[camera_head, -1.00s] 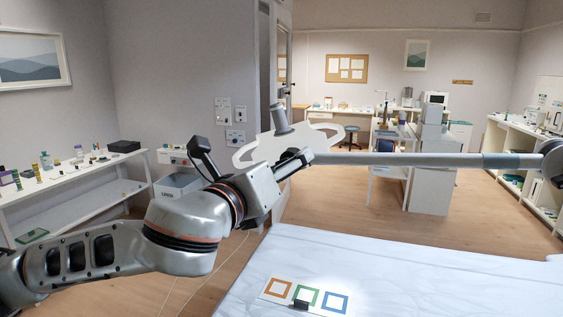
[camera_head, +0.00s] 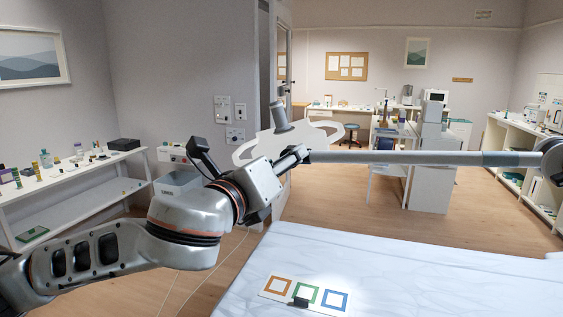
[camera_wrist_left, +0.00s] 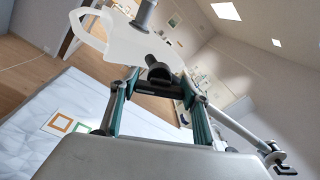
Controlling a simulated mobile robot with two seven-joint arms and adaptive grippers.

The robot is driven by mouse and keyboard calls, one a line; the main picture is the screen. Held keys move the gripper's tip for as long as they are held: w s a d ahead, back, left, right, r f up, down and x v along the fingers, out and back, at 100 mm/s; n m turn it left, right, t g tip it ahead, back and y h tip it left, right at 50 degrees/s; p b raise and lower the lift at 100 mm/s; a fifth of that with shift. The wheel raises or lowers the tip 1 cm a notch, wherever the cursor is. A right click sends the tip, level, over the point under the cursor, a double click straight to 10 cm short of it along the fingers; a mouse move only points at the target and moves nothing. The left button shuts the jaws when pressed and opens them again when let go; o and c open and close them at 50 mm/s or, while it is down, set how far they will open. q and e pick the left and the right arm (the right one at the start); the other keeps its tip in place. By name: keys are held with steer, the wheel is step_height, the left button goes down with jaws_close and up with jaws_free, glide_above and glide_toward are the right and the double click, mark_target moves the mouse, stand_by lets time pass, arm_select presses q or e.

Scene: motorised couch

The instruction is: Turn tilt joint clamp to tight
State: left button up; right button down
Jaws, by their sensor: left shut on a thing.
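The tilt joint clamp shows as a dark round knob (camera_wrist_left: 158,72) in the left wrist view, just under a white looped frame (camera_wrist_left: 130,45) with a grey cylinder. My left gripper (camera_wrist_left: 157,84) is shut on it, with the teal fingers on either side and dark pads at the knob. In the head view my left gripper (camera_head: 291,158) is at the left end of a long grey pole (camera_head: 400,158), beside the white frame (camera_head: 250,150). The knob is largely hidden there, and its tightness cannot be told. My right gripper is not in view.
A white-covered couch (camera_head: 400,270) lies below the pole, with a card of coloured squares (camera_head: 306,295) on it. A white shelf (camera_head: 80,170) with small items stands at the left.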

arm_select(q)
steer(key=n, duration=0.4)
steer(key=shift+f, duration=0.1)
steer(key=shift+n, duration=1.9)
steer(key=o, duration=1.1)
steer(key=shift+a, duration=0.1)
steer(key=v, duration=0.7)
steer(key=shift+s+a, duration=0.1)
steer(key=shift+s, duration=0.1)
